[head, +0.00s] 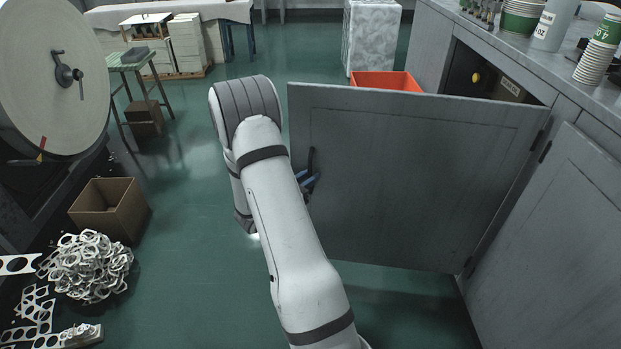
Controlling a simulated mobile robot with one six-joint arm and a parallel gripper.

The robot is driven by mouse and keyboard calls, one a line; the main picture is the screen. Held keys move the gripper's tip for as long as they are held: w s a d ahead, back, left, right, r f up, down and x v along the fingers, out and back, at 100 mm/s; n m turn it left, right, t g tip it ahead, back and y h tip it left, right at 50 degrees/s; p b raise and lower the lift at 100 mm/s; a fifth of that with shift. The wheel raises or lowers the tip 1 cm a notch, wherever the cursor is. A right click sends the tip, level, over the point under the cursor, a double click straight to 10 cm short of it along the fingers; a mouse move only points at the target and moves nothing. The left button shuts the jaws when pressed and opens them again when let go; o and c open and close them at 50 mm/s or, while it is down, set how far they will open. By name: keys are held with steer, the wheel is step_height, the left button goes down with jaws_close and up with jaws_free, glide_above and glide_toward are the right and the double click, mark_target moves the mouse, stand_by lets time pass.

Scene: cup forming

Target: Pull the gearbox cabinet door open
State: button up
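The grey cabinet door (420,180) stands swung wide out from the cabinet, hinged at its right edge. Its black handle (311,160) is near the free left edge. My arm reaches forward from the bottom, and its end is mostly hidden behind the forearm. The blue fingers of my gripper (308,181) show just past the arm, at the lower part of the handle. I cannot tell whether they are closed on it or only beside it. The cabinet opening (490,75) shows behind the door, with a dark interior and a yellow knob (476,77).
An orange bin (388,81) stands behind the door. A second cabinet door (550,245) at the right is shut. Cups (598,50) stand on the counter. A cardboard box (110,208) and scrap pile (88,265) are at left. Green floor is clear between box and arm.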

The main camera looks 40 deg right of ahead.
steer(key=shift+d, duration=0.4)
steer(key=shift+w, duration=0.1)
steer(key=shift+c, duration=0.6)
jaws_close()
steer(key=shift+a, duration=0.1)
